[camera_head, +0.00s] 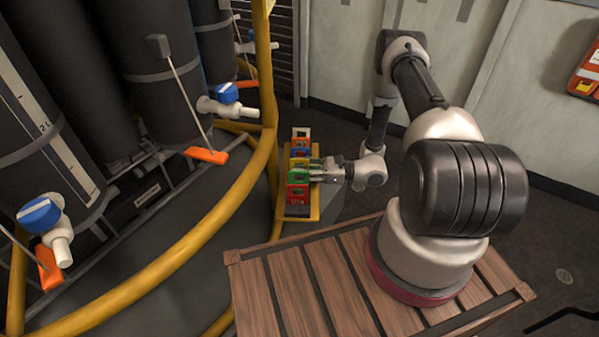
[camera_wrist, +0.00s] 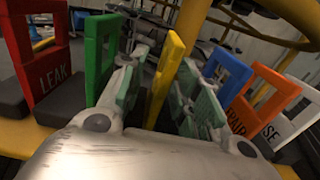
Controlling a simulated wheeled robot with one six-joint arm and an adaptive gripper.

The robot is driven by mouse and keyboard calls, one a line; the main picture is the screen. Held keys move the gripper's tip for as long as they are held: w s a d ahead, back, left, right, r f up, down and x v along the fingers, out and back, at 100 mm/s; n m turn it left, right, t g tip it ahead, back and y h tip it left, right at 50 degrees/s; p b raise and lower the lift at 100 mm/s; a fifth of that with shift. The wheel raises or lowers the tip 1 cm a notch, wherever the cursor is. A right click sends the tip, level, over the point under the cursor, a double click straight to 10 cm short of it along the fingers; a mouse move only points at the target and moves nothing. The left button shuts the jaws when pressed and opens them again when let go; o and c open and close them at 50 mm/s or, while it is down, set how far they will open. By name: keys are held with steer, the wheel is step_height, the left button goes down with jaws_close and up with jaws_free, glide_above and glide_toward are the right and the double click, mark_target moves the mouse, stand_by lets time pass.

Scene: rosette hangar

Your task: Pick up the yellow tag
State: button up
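The yellow tag (camera_wrist: 166,75) stands upright in a row of coloured tags, between the two fingers of my gripper (camera_wrist: 160,95) in the wrist view. The fingers look open, one on each side of it, and I see no clear grip on it. In the head view the yellow tag (camera_head: 299,163) is small and partly hidden by my gripper (camera_head: 314,169), which reaches in from the right. The green tag (camera_wrist: 101,52) stands close beside the left finger. The blue tag (camera_wrist: 226,75) is just beyond the right finger.
A red LEAK tag (camera_wrist: 38,58) stands at the left of the wrist view. An orange tag (camera_wrist: 262,92) and a white tag (camera_wrist: 296,112) stand at the right. All stand on a yellow rack (camera_head: 313,211). A yellow rail (camera_head: 266,80) and dark tanks (camera_head: 135,60) lie left of it.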

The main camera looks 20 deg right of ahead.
jaws_close()
steer(key=shift+r, duration=0.1)
step_height(320, 180, up, 10)
steer(key=shift+f, duration=0.1)
stand_by(0.4)
